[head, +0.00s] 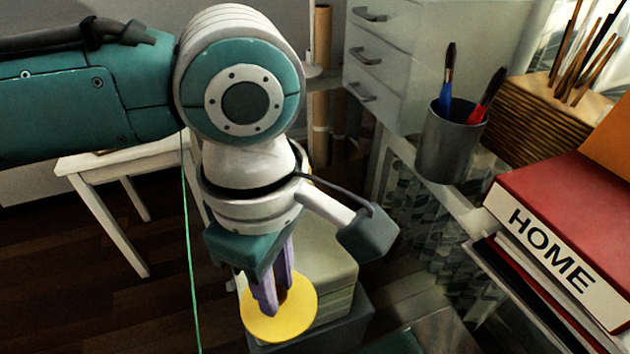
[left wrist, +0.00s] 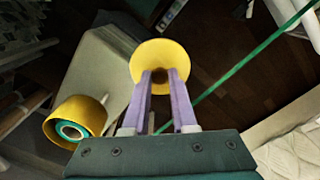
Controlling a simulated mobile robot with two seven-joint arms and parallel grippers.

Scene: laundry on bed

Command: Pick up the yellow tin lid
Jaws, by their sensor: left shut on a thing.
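A yellow round tin (left wrist: 75,118) with a green and white ring inside shows at lower left of that view, apart from the lid. My right gripper is out of view.
A pale box (head: 335,268) is behind and below the lid. At right are a metal pen cup (head: 447,150), a red HOME binder (head: 560,215) and a wooden block with sticks (head: 535,115). A white drawer cabinet (head: 410,60) stands behind. A white table (head: 110,165) is at left.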

